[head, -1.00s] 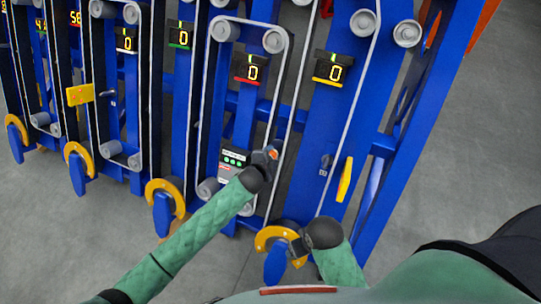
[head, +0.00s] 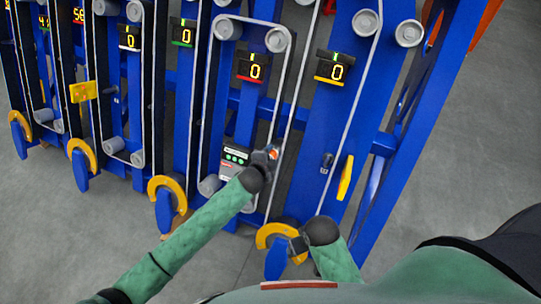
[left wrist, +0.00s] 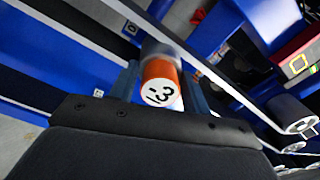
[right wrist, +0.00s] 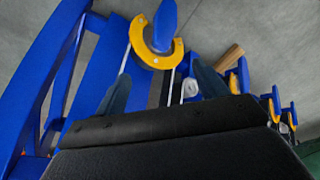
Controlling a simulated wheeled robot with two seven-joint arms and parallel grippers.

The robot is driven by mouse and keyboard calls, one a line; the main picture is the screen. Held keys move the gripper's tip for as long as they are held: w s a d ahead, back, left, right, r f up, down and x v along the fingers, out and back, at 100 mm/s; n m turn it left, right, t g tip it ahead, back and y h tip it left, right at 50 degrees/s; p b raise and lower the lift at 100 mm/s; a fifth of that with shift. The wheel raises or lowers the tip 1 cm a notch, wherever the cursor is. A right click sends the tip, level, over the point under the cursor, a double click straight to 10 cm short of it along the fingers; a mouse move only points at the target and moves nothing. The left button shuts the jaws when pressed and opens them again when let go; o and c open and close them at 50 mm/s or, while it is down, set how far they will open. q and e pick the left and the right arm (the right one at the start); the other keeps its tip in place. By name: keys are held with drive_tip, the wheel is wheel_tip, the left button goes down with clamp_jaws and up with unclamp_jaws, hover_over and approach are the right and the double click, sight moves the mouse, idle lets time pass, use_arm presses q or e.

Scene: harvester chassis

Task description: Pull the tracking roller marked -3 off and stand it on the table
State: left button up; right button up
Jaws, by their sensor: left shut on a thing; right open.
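The tracking roller marked -3 (left wrist: 160,86) is orange with a white end face, seen between the fingers in the left wrist view. It also shows as a small orange spot (head: 273,153) in the head view, against a blue upright. My left gripper (left wrist: 163,92) is shut on this roller. I cannot tell whether the roller is still seated on its mount. My right gripper (right wrist: 160,90) is open and empty, near the yellow-and-blue wheel (head: 279,240) at the bottom of the frame. No table shows in these views.
Blue uprights carry white belts, grey rollers (head: 275,40) and several small displays (head: 252,68) reading 0. A grey control box (head: 235,158) sits just left of my left gripper. A yellow handle (head: 345,178) stands to the right. Grey floor (head: 455,140) is open at right.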

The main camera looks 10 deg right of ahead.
use_arm(q)
drive_tip(key=shift+p+v, duration=0.7)
drive_tip(key=shift+v, duration=0.2)
drive_tip(key=shift+p+v, duration=2.2)
drive_tip(key=shift+v, duration=0.8)
use_arm(e)
wheel_tip(320, 180, down, 23)
drive_tip(key=s+d, duration=0.2)
drive_tip(key=shift+s+r, duration=0.15)
drive_tip(key=shift+s, duration=0.05)
idle(2.1)
use_arm(q)
drive_tip(key=shift+w+r, duration=0.1)
drive_tip(key=shift+r, duration=0.1)
idle(0.4)
